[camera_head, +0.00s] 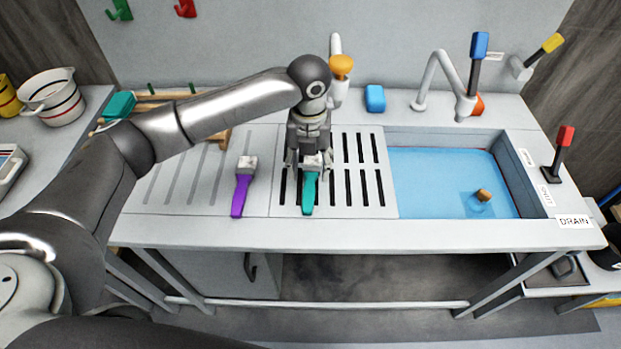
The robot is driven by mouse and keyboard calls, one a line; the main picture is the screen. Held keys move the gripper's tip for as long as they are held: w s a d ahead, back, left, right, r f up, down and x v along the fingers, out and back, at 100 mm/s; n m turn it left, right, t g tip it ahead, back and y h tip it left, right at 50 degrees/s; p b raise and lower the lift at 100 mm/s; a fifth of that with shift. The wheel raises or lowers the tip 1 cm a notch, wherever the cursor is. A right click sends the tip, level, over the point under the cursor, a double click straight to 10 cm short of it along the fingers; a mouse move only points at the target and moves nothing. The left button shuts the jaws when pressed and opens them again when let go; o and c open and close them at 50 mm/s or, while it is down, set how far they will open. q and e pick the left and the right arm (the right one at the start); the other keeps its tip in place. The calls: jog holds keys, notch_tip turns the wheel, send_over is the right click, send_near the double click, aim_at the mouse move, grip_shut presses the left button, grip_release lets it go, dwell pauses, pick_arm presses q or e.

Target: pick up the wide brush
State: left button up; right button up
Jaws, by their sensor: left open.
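One brush has a teal handle (308,194) and a pale head, partly hidden by my gripper. The other brush has a purple handle (240,195) and a pale head, and lies to the left. I cannot tell for sure which is the wide one. My left gripper (308,165) points down at the head of the teal brush, with its fingers open on either side of it. Whether the fingers touch it is not clear. My right gripper is not in view.
A sink basin with blue water (440,180) lies to the right, with a small brown-topped object (484,195) in it. A blue block (375,98) stands on the back ledge near a white faucet (437,75). A teal box (119,105) and a wooden rack stand at back left.

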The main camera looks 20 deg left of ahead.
pick_arm(q)
jog(key=p, duration=0.1)
send_over(309, 192)
jog(key=f, duration=0.5)
jog(key=shift+s+d, duration=0.1)
jog(key=shift+s, duration=0.2)
jog(key=f, duration=0.1)
jog(key=f+p, duration=0.1)
jog(key=f, duration=0.1)
jog(key=f+p, duration=0.1)
jog(key=f, duration=0.1)
jog(key=shift+w, duration=0.25)
jog(key=shift+f, duration=0.25)
jog(key=shift+c, duration=0.4)
jog(key=c, duration=1)
